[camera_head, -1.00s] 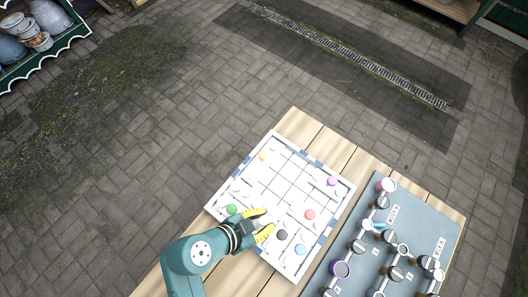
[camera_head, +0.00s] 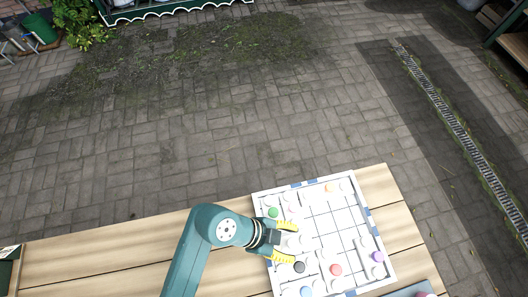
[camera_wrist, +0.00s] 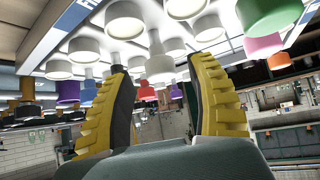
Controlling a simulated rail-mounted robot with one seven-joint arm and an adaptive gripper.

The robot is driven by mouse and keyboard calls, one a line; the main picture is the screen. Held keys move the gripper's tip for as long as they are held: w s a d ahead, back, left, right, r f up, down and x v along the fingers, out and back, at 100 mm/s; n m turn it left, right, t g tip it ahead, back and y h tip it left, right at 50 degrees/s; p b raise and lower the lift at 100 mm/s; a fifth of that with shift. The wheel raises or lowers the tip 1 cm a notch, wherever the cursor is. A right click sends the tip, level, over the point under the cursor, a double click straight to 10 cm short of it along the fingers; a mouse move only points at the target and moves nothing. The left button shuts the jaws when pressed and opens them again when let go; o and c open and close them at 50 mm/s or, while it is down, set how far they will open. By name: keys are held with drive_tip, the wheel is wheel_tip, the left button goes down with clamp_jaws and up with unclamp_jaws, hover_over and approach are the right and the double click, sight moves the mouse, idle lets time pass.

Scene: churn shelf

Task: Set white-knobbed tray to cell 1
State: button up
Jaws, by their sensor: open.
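A square white puzzle board (camera_head: 262,200) with a thin grid lies on the wooden table. Several white knobs (camera_head: 305,240) stand on its left part, and several more white ones are around its edges. Which of them belongs to the white-knobbed tray, and which cell is cell 1, I cannot tell. My gripper (camera_head: 291,243) is open over the board's left edge, between the green knob (camera_head: 273,212) and the black knob (camera_head: 299,267). In the wrist view, a white knob (camera_wrist: 160,68) shows between the spread fingers, beyond the tips. No knob is visibly held.
Red (camera_head: 336,269), blue (camera_head: 306,291), purple (camera_head: 378,257) and orange (camera_head: 329,188) knobs stand on the board. The grid's middle looks bare. A grey panel (camera_head: 405,291) is at lower right. The wooden table (camera_head: 120,255) is clear to the left.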

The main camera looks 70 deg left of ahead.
drive_tip(key=v, duration=1.1)
drive_tip(key=shift+d, duration=0.1)
